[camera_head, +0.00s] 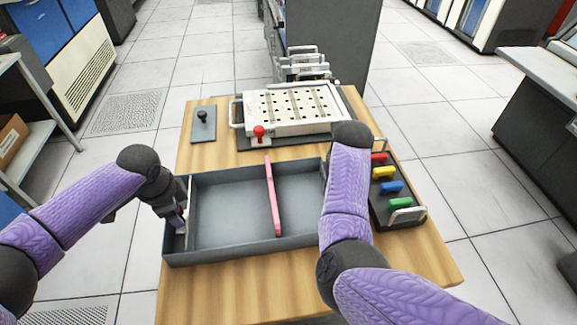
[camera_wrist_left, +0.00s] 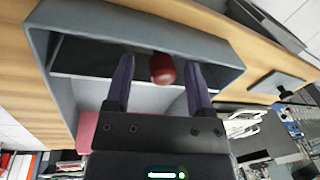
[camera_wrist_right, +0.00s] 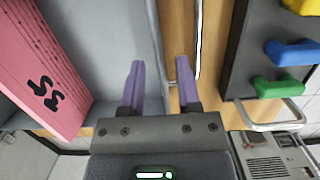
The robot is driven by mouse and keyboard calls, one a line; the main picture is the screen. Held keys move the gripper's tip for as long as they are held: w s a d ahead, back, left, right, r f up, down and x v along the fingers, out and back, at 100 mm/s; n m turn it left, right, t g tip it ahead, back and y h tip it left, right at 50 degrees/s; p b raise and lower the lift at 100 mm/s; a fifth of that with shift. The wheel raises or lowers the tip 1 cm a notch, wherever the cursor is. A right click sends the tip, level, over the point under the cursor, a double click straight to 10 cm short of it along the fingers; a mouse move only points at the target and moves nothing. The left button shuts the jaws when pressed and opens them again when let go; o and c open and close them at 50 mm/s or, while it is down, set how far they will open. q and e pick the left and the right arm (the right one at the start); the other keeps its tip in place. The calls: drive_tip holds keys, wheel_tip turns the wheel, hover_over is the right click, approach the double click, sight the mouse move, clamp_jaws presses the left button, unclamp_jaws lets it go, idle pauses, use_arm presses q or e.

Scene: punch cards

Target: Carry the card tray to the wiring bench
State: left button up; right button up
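The card tray (camera_head: 230,250) is a long grey open box lying flat on the wooden table. A pink block of cards (camera_head: 273,198) with black marks stands across its middle. My left gripper (camera_head: 181,220) is at the tray's left end. In the left wrist view its fingers are apart, with a red knob (camera_wrist_left: 162,68) showing between them. My right gripper (camera_wrist_right: 159,66) is at the tray's right end, hidden behind my forearm in the head view. Its fingers are apart, with the tray's wall edge between them and a metal handle (camera_wrist_right: 198,50) beside them. The wiring bench cannot be identified.
A small grey plate with a black knob (camera_head: 203,122) is at back left. A dark board with coloured handles (camera_head: 391,187) lies at right. Tiled floor surrounds the table, with cabinets around.

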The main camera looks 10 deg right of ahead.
drive_tip(key=shift+r, duration=0.15)
use_arm(q)
wheel_tip(320, 180, up, 12)
drive_tip(key=s, duration=0.2)
drive_tip(key=shift+f, duration=0.15)
use_arm(e)
wheel_tip(320, 180, up, 12)
drive_tip(key=s, duration=0.2)
drive_tip(key=shift+f, duration=0.25)
drive_tip(key=shift+s, duration=0.1)
